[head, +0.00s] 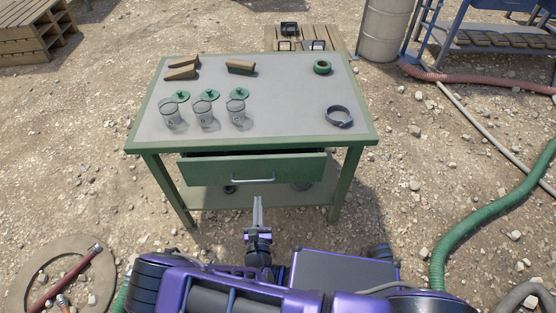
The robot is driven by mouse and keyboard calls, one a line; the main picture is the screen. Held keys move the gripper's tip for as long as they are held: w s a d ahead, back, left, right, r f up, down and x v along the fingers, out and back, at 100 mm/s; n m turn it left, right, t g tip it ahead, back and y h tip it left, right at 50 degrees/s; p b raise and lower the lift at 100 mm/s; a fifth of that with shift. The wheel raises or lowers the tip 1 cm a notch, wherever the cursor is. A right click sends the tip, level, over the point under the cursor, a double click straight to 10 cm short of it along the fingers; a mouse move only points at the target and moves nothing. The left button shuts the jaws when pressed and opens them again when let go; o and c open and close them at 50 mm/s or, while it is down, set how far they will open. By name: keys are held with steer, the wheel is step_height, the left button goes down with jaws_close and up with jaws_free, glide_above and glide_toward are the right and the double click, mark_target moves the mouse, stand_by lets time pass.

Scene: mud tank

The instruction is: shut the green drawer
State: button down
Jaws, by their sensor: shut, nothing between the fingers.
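The green drawer (290,167) is under the top of the green table (135,142). It stands partly out, with a dark gap along its upper edge. Its pale bar handle (253,180) is at the middle of the front. My gripper (257,200) is shut and empty, pointing away from me. In the picture its tips are just below the handle. I cannot tell how far they are from the drawer front, and no contact is clear.
Stony ground beside the table is open.

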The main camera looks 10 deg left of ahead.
mark_target(258, 162)
steer(key=x, duration=1.3)
steer(key=shift+w+b, duration=0.4)
steer(key=b+x, duration=0.1)
steer(key=x, duration=0.3)
steer(key=shift+a+f+b, duration=0.1)
steer(key=shift+f+b, duration=0.1)
steer(key=shift+b, duration=0.15)
steer(key=shift+w+a+r, duration=0.1)
steer(key=shift+w+r, duration=0.1)
steer(key=shift+r, duration=0.15)
